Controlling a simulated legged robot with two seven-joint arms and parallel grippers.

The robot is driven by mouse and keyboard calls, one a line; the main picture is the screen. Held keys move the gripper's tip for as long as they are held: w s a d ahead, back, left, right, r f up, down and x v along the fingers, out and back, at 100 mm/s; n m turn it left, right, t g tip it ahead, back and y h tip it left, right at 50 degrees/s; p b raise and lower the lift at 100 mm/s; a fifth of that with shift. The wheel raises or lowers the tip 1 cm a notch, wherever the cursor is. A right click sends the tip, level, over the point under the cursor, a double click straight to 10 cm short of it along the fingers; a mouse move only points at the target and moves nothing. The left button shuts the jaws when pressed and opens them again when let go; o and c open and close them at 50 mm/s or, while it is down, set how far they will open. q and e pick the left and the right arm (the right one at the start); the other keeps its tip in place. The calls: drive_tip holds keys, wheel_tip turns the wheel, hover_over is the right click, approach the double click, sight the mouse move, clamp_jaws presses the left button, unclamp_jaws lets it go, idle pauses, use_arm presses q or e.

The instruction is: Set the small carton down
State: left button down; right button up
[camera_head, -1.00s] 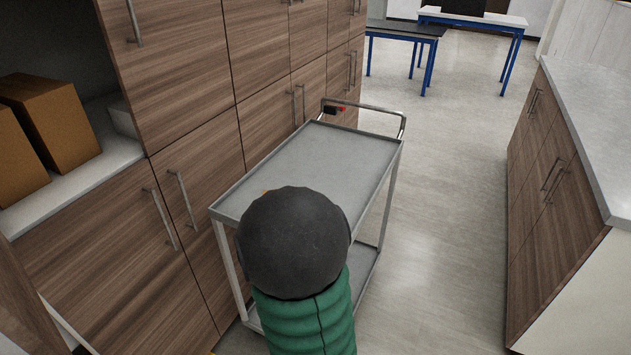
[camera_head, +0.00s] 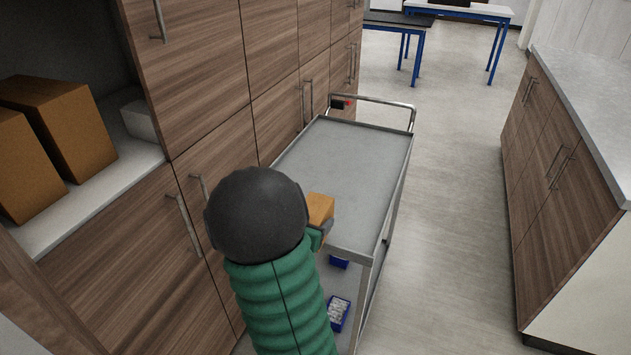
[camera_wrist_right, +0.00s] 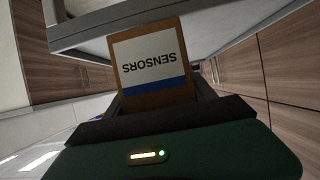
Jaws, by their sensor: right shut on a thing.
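The small carton (camera_head: 320,207) is orange-brown and shows just right of my dark rounded arm joint, at the near left part of the grey cart's top tray (camera_head: 345,175). My right gripper (camera_head: 324,230) is shut on it; my arm hides much of the gripper. In the right wrist view the carton (camera_wrist_right: 153,62) has a white label reading SENSORS with a blue band, between the fingers of the gripper (camera_wrist_right: 155,103). The cart's edge (camera_wrist_right: 120,25) runs behind it there. I cannot tell whether the carton touches the tray. My left gripper is out of view.
The visible tray top is bare, with a raised rim and a handle (camera_head: 375,101) at its far end. Blue bins (camera_head: 339,313) sit on the lower shelf. Larger cartons (camera_head: 62,120) stand in the left cabinet. Open floor (camera_head: 455,200) lies right of the cart.

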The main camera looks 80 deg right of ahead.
drive_tip(key=d, duration=0.1)
drive_tip(key=d+b, duration=0.2)
drive_tip(key=shift+w+d+f, duration=0.15)
drive_tip(key=shift+w+f, duration=0.1)
drive_tip(key=shift+w, duration=0.05)
drive_tip(key=w+d, duration=0.1)
drive_tip(key=d, duration=0.2)
drive_tip(key=d+f, duration=0.1)
drive_tip(key=d, duration=0.3)
drive_tip(key=w+d, duration=0.1)
drive_tip(key=d, duration=0.2)
drive_tip(key=shift+w+d+f, duration=0.15)
drive_tip(key=shift+w, duration=0.2)
wheel_tip(320, 180, down, 3)
drive_tip(key=shift+f+b, duration=0.1)
drive_tip(key=shift+b, duration=0.5)
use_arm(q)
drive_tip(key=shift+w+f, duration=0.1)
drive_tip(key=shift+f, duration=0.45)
use_arm(e)
drive_tip(key=o, duration=1.7)
drive_tip(key=shift+c, duration=0.2)
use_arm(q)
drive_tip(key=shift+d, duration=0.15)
